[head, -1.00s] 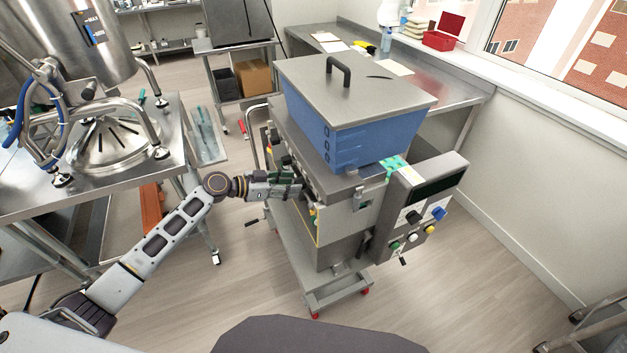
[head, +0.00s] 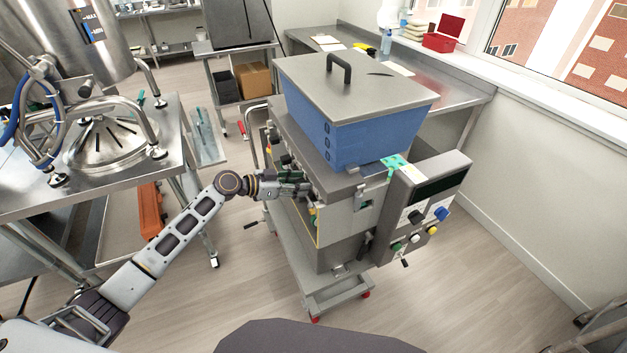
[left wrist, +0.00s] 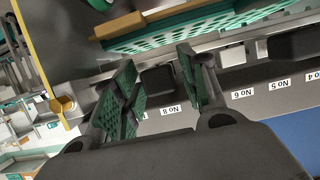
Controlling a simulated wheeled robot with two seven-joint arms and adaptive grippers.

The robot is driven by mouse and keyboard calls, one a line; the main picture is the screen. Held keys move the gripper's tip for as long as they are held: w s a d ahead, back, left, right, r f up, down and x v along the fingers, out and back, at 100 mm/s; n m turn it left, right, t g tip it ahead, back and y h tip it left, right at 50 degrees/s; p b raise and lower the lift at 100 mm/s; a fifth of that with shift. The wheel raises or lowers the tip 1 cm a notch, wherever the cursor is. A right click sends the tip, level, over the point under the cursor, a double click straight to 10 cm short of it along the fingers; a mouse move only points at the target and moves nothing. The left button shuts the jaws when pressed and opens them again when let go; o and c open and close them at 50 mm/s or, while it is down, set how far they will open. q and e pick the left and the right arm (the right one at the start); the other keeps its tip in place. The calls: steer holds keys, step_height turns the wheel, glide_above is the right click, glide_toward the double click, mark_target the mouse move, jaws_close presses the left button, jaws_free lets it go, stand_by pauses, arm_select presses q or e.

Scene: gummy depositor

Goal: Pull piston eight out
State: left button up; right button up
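The depositor (head: 340,215) stands on a wheeled cart, with a blue hopper (head: 355,135) on top. My left gripper (head: 298,184) is at its left side in the head view. In the left wrist view, my left gripper (left wrist: 162,85) is open, with its green-padded fingers apart. A black piston block (left wrist: 158,80) shows between the fingers, just above the label "No 8" (left wrist: 170,110). Whether the pads touch it I cannot tell. Another black block (left wrist: 292,44) shows to the right, near labels No 5 and No 4. My right gripper is not in view.
A green perforated part (left wrist: 190,28) lies close beyond the fingers in the wrist view. A control panel (head: 425,205) juts from the depositor's right. A steel table (head: 90,185) with a kettle stands left. The floor in front is clear.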

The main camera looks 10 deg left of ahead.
arm_select(q)
jaws_close()
steer(key=shift+a, duration=0.1)
steer(key=shift+s+a+b, duration=0.3)
steer(key=shift+s+a, duration=0.1)
steer(key=shift+a, duration=0.15)
steer(key=shift+s+a, duration=0.15)
steer(key=shift+s+a+b, duration=0.4)
steer(key=shift+s+a, duration=0.05)
steer(key=shift+a, duration=0.2)
steer(key=shift+s+a+b, duration=0.35)
steer(key=shift+s+a, duration=0.05)
steer(key=shift+a, duration=0.25)
